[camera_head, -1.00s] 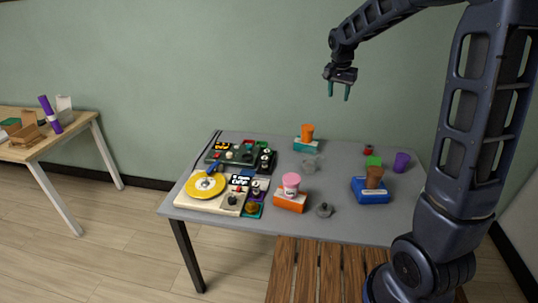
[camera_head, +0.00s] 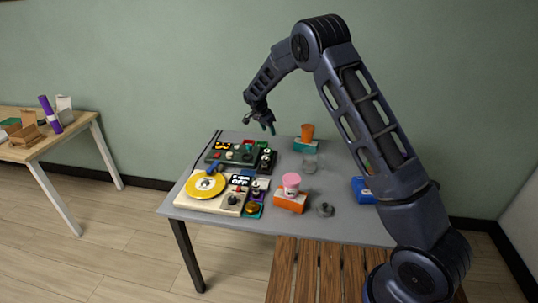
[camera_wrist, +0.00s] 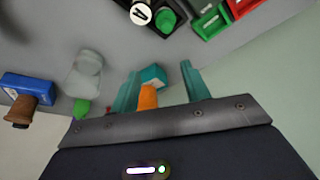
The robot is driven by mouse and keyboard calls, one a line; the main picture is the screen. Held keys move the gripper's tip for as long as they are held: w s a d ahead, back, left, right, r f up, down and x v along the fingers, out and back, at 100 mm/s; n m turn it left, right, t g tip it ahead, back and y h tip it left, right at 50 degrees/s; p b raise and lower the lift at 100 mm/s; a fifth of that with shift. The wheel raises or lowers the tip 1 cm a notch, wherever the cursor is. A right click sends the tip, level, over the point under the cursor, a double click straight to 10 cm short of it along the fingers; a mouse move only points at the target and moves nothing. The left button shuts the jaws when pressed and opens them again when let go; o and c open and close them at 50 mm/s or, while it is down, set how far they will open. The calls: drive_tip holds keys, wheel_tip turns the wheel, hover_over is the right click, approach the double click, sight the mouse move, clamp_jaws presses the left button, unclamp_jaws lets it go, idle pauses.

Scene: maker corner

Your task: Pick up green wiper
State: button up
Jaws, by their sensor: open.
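I cannot tell for certain which thing is the green wiper. A small green piece (camera_wrist: 80,108) shows at the left in the wrist view, beside a clear jar; in the head view my arm covers most of that side of the table. A teal-green block (camera_head: 305,145) with an orange cup (camera_head: 307,131) on it stands at the table's back edge. The block (camera_wrist: 153,73) and cup (camera_wrist: 148,97) show between my fingers in the wrist view, apart from them. My gripper (camera_head: 268,128) is open and empty, in the air over the table's back part.
The grey table (camera_head: 275,228) holds electronics panels with a yellow disc (camera_head: 205,185) at left. An orange block (camera_head: 290,202) with a pink-topped cup, a clear jar (camera_head: 309,164), a grey knobbed part (camera_head: 325,210) and a blue box (camera_head: 362,190) stand right of them.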

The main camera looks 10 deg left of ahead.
drive_tip(key=w+f, duration=0.1)
drive_tip(key=f, duration=0.3)
drive_tip(key=w+f, duration=0.1)
drive_tip(key=f, duration=0.3)
drive_tip(key=w+f, duration=0.1)
drive_tip(key=f, duration=0.4)
drive_tip(key=shift+a, duration=0.15)
clamp_jaws()
